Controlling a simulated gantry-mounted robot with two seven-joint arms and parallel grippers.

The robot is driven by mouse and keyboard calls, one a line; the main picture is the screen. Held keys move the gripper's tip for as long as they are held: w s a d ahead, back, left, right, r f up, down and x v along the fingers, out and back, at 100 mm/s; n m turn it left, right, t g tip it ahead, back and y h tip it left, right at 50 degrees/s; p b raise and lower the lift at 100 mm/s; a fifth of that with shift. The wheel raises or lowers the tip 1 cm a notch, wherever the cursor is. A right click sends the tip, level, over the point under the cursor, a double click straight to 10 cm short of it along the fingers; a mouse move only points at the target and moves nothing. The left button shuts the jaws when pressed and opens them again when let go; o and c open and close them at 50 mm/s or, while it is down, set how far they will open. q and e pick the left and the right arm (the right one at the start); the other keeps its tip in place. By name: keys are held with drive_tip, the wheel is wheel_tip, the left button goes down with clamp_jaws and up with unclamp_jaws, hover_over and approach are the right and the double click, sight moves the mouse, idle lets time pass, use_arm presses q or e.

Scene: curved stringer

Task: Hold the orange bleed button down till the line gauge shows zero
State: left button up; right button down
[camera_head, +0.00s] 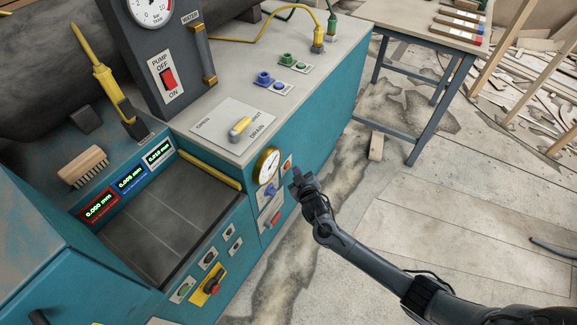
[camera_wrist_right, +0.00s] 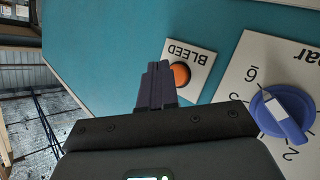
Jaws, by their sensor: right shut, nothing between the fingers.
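The orange bleed button (camera_wrist_right: 180,74) sits on a white plate marked BLEED (camera_wrist_right: 202,58) on the teal panel. My right gripper (camera_wrist_right: 157,78) is shut and empty. In the wrist view its fingertips are just left of the button and overlap the plate's edge; I cannot tell whether they touch it. In the head view the right gripper (camera_head: 295,178) is at the cabinet's front face, just below the button's plate (camera_head: 287,163). The round line gauge (camera_head: 267,166) is left of it, with a white dial and brass rim; its reading is too small to tell. My left gripper is out of view.
A blue knob (camera_wrist_right: 283,112) on a numbered plate is right of the button in the wrist view. A red switch (camera_head: 275,217) is below the knob. A yellow drain lever (camera_head: 240,127) is on the cabinet top.

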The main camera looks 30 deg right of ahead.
drive_tip(key=shift+w+a, duration=0.1)
drive_tip(key=shift+w, duration=0.05)
drive_tip(key=shift+w+a, duration=0.1)
drive_tip(key=shift+w, duration=0.15)
drive_tip(key=shift+w+a, duration=0.1)
drive_tip(key=shift+w, duration=0.15)
idle(0.7)
drive_tip(key=shift+w, duration=0.15)
idle(0.5)
drive_tip(key=shift+a, duration=0.1)
idle(0.6)
idle(0.6)
